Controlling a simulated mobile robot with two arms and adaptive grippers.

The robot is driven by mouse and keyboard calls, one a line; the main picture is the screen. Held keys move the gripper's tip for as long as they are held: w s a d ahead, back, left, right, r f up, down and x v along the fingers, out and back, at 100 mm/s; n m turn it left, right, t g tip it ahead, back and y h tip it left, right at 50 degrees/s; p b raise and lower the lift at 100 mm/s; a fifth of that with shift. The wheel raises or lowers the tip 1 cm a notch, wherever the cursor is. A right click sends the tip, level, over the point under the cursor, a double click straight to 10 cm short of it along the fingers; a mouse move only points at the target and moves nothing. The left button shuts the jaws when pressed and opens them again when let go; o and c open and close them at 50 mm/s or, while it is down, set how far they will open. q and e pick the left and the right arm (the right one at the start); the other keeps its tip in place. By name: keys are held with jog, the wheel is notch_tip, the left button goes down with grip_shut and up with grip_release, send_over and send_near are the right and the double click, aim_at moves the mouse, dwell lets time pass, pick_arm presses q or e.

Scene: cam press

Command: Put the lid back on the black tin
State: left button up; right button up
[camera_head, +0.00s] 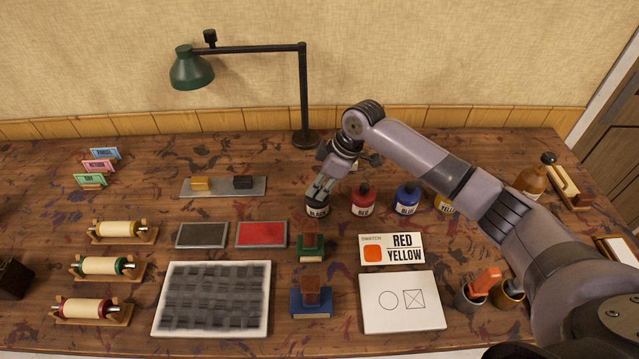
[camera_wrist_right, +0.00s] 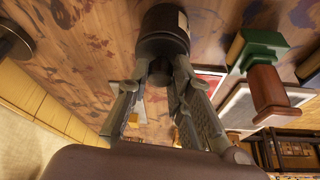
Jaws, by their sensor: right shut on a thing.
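The black tin (camera_head: 317,211) stands on the table left of the red tin, its pale label facing the front. My right gripper (camera_head: 316,196) is directly above it, pointing down. In the right wrist view, the fingers of my right gripper (camera_wrist_right: 156,80) are closed on the dark knob of the lid (camera_wrist_right: 162,46). The lid lines up with the black tin's body (camera_wrist_right: 164,20). I see no clear gap between lid and tin, but cannot tell whether it is fully seated. My left gripper is not in view.
The red tin (camera_head: 363,202), blue tin (camera_head: 407,200) and yellow tin (camera_head: 446,203) stand to the right, partly under my right arm. The green-based stamp (camera_head: 311,247) is in front. A lamp (camera_head: 304,100) stands behind.

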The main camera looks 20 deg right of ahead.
jog(key=o, duration=1)
jog(key=shift+o, duration=0.5)
jog(key=o, duration=0.4)
jog(key=shift+r+p, duration=3.5)
jog(key=shift+p, duration=0.15)
jog(key=shift+c, duration=0.4)
